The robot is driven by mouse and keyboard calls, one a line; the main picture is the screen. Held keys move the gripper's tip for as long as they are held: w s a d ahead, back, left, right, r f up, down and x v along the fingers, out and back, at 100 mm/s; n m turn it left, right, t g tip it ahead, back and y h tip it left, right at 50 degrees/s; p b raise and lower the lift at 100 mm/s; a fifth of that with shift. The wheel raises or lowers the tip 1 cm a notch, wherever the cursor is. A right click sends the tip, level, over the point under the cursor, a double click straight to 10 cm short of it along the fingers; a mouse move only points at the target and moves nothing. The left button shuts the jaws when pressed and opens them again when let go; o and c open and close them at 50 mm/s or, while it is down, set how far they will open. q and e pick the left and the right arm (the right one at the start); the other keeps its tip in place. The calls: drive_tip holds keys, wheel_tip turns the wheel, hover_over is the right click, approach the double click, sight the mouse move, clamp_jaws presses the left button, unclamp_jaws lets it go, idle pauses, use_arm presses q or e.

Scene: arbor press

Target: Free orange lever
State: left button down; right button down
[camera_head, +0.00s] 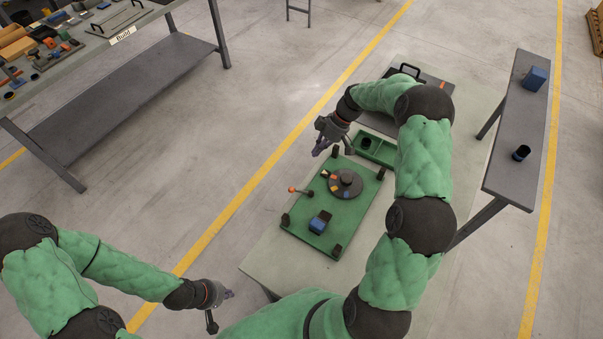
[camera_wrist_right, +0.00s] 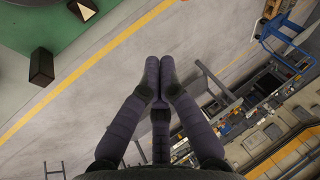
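The orange lever (camera_head: 299,191) shows in the head view at the left edge of a green base plate (camera_head: 300,233), its orange knob pointing left. Its inner end is too small to make out. A dark round disc (camera_head: 345,184) sits on the plate to the lever's right. My right gripper (camera_head: 318,152) hangs beyond the plate's far left corner, apart from the lever. In the wrist view its purple fingers (camera_wrist_right: 159,68) are together with nothing seen between them. My left gripper (camera_head: 229,294) is low, left of the table; its fingers are too small to judge.
A blue block with a dark part (camera_head: 319,222) stands on the near part of the plate. Dark corner posts (camera_head: 285,219) rise from it. A green tray (camera_head: 375,149) lies beyond. A grey side bench (camera_head: 513,125) stands right. Open floor lies left of the table.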

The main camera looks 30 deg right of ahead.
drive_tip(key=x, duration=0.9)
drive_tip(key=shift+a+f, duration=0.15)
drive_tip(key=shift+f, duration=0.05)
drive_tip(key=shift+s+a+f, duration=0.35)
drive_tip(key=shift+a+f, duration=0.05)
drive_tip(key=shift+a, duration=0.2)
drive_tip(key=shift+s+a+f, duration=0.35)
drive_tip(key=shift+a+f, duration=0.05)
drive_tip(key=shift+a, duration=0.2)
drive_tip(key=shift+s+a+f, duration=0.2)
drive_tip(key=shift+s+a, duration=0.05)
drive_tip(key=shift+a, duration=0.15)
